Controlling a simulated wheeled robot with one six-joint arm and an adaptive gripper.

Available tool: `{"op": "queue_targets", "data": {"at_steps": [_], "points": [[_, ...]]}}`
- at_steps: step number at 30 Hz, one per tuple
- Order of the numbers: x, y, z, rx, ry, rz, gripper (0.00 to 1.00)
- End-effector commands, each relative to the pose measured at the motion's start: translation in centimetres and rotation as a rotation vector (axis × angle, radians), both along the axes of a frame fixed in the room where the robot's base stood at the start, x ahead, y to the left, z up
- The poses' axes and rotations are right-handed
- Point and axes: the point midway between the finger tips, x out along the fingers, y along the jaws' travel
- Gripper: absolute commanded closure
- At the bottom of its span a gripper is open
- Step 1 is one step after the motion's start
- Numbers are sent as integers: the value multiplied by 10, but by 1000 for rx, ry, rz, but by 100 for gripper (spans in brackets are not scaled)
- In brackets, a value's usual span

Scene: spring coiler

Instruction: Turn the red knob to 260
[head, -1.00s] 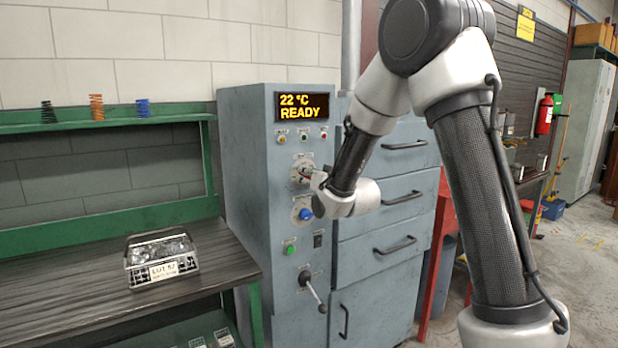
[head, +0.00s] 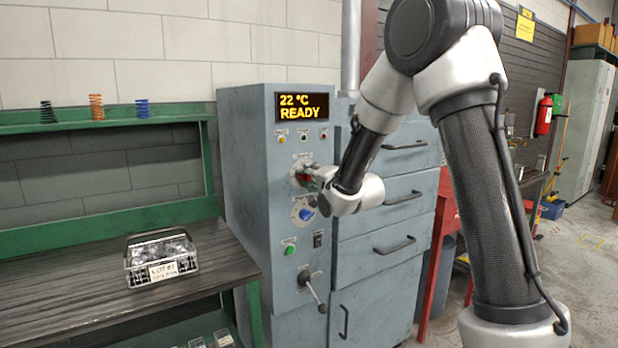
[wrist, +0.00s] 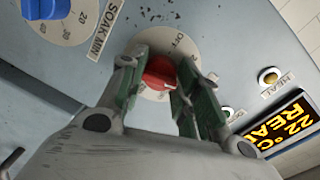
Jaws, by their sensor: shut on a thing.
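The red knob (wrist: 158,73) sits on a pale round dial (wrist: 168,42) marked OFF, on the front of a grey-blue machine (head: 246,190). In the wrist view my gripper (wrist: 152,82) has its green fingers on both sides of the red knob, closed on it. In the head view the red knob (head: 303,178) is partly hidden by my gripper (head: 311,178). The number the knob points to cannot be read. The display (head: 302,106) shows 22 °C and READY.
A blue knob (head: 306,214) on a SOAK MIN dial is just below. Small indicator lamps (head: 303,137) are above. A green button (head: 290,249) and a lever (head: 313,290) are lower down. A wire basket (head: 160,258) stands on the bench at the left.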

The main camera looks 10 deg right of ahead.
Motion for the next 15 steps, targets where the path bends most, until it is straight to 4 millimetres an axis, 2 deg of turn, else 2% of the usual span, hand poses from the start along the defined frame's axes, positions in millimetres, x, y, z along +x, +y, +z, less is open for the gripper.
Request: {"op": "queue_targets", "data": {"at_steps": [15], "points": [[1,-1,0,464,149,-1,91]]}}
